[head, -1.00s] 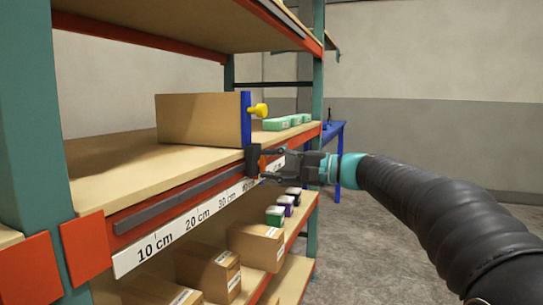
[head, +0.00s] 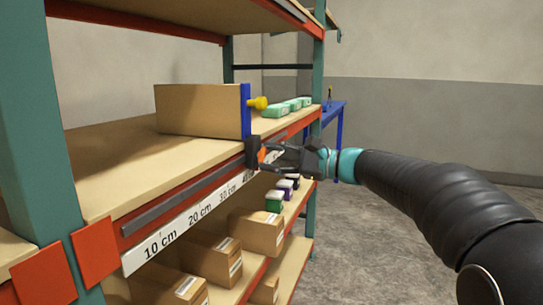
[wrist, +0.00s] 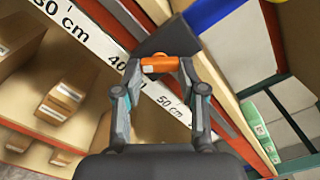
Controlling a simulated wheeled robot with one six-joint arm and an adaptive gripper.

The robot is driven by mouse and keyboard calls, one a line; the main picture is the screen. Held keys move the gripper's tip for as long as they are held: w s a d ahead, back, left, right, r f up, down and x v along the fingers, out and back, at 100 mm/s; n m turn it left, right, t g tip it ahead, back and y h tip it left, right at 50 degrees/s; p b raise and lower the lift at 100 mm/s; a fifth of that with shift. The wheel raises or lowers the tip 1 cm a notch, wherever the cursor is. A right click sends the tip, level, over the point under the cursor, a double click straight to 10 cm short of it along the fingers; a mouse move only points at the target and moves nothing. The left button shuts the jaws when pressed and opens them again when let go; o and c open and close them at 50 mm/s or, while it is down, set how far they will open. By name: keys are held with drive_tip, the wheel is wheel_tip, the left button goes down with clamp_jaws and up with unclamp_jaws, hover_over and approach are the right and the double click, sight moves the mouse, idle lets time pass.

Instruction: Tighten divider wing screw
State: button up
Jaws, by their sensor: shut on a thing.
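The divider is a blue upright plate (head: 245,112) on the middle shelf, with a black clamp block (head: 252,152) below it at the shelf's front rail. An orange wing screw (head: 262,154) sits at the front of the block. My gripper (head: 267,154) reaches in from the right and is shut on the wing screw. In the wrist view, the orange wing screw (wrist: 160,65) lies between both fingertips, against the black block (wrist: 168,40). Part of the blue divider (wrist: 208,12) shows above. The fingertips hide the screw's ends.
Green boxes (head: 275,111) lie farther back. A centimetre scale (head: 200,217) runs along the shelf front. Boxes (head: 256,233) fill the lower shelf. Floor at right is clear.

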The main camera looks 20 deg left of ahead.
drive_tip(key=shift+w+d+f, duration=0.1)
drive_tip(key=shift+f, duration=0.05)
drive_tip(key=o, duration=1.2)
drive_tip(key=shift+w+d, duration=0.1)
drive_tip(key=shift+d, duration=0.05)
drive_tip(key=shift+c, duration=0.2)
drive_tip(key=shift+a, duration=0.2)
drive_tip(key=s+d, duration=0.1)
drive_tip(key=d, duration=1.1)
